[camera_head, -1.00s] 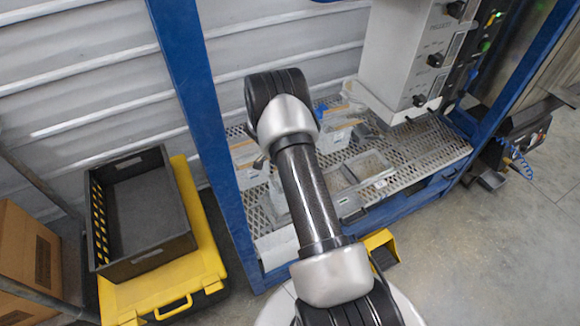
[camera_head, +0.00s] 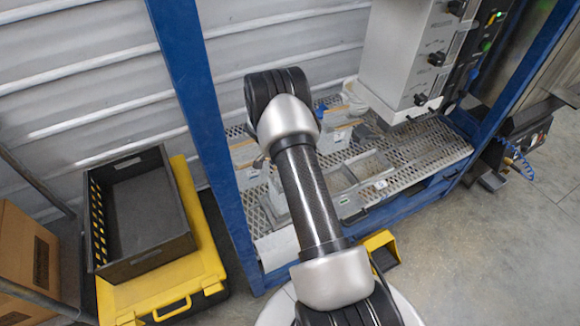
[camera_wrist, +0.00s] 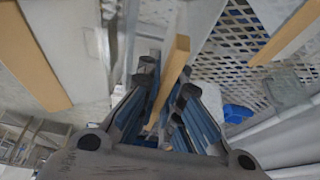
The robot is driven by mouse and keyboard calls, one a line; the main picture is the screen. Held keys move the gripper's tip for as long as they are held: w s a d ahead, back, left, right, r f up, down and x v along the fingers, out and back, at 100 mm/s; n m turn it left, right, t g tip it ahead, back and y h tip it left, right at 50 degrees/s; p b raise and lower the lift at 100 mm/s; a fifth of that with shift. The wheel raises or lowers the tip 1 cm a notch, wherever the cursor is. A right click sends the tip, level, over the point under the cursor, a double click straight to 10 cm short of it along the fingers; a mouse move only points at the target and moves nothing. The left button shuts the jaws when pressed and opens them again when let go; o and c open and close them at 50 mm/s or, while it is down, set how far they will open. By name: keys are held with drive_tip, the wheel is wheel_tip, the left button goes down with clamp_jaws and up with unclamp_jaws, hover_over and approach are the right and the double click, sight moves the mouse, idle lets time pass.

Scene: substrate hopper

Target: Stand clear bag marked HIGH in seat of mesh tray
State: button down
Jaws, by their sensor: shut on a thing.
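In the wrist view my gripper (camera_wrist: 168,82) has its blue-padded fingers closed about a tan strip (camera_wrist: 178,60), which looks like the top bar of a bag. The bag below the strip is mostly hidden by the fingers, and no HIGH marking is readable. In the head view my arm covers the gripper. The mesh tray (camera_head: 425,150) lies within the blue frame, with clear bags with tan tops (camera_head: 243,152) on it behind my arm. Their labels are too small to read. I cannot tell which spot is the seat.
More tan bars stand at the left (camera_wrist: 32,60) and right (camera_wrist: 288,35) of the wrist view, close to my gripper. A grey control box (camera_head: 405,55) overhangs the tray. A blue post (camera_head: 190,90) rises at its left. A black crate (camera_head: 140,215) sits on a yellow case (camera_head: 205,262).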

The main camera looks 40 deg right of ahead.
drive_tip(key=shift+f, duration=0.6)
drive_tip(key=c, duration=1.7)
unclamp_jaws()
drive_tip(key=v, duration=1.2)
drive_tip(key=shift+a, duration=0.1)
